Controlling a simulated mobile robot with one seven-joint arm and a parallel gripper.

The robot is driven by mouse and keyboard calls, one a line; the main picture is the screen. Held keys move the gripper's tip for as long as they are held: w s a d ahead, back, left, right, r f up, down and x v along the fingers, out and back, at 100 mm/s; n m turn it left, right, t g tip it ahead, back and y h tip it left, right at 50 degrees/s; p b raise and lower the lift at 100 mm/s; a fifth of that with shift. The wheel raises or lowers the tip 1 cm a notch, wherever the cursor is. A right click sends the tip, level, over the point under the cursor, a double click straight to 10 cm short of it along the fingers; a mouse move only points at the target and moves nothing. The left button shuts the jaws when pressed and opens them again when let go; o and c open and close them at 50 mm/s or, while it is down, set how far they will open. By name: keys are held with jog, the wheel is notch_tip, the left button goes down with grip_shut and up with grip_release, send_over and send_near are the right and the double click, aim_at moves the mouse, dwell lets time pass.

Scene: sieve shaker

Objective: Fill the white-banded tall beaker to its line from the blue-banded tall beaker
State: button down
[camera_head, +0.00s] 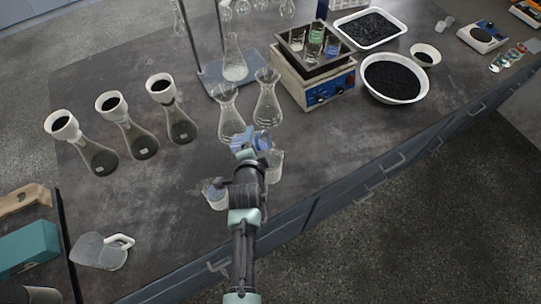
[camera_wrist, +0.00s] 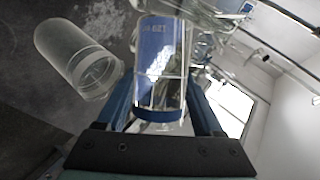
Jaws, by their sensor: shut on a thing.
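My gripper (camera_head: 252,152) is shut on the blue-banded tall beaker (camera_head: 240,142), which sits between its fingers in the wrist view (camera_wrist: 160,60). The held beaker looks strongly tilted. Its mouth and liquid level cannot be made out. A clear beaker with a pale band stands close beside it in the wrist view (camera_wrist: 75,60) and looks like the white-banded tall beaker; its line and fill are not clear. In the head view a pale beaker (camera_head: 276,166) stands just right of my gripper, and another beaker (camera_head: 212,192) stands left of my arm, partly hidden.
Two clear flasks (camera_head: 267,103) stand just behind my gripper. Several dark-filled flasks with funnels (camera_head: 138,140) stand at the left. A hotplate-like shaker (camera_head: 320,85) is behind right, with a white bowl (camera_head: 394,80) of black grains. The right front bench is clear.

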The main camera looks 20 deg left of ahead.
jog(key=shift+r, duration=0.15)
dwell(0.4)
jog(key=shift+d+f+m+y+b, duration=0.1)
jog(key=shift+f+m+y+b, duration=0.4)
jog(key=shift+b, duration=0.85)
dwell(1.4)
jog(key=shift+r+b, duration=0.15)
jog(key=shift+b, duration=0.2)
dwell(0.7)
jog(key=r+p, duration=0.1)
jog(key=p, duration=0.2)
jog(key=shift+r, duration=0.25)
jog(key=shift+f+n+h+p, duration=0.1)
jog(key=shift+n+h+p, duration=0.25)
jog(key=shift+p, duration=0.2)
jog(key=shift+f+b, duration=0.35)
jog(key=shift+f, duration=0.05)
jog(key=shift+a+f+n+h, duration=0.1)
jog(key=shift+a+n+h, duration=0.15)
jog(key=shift+n, duration=0.1)
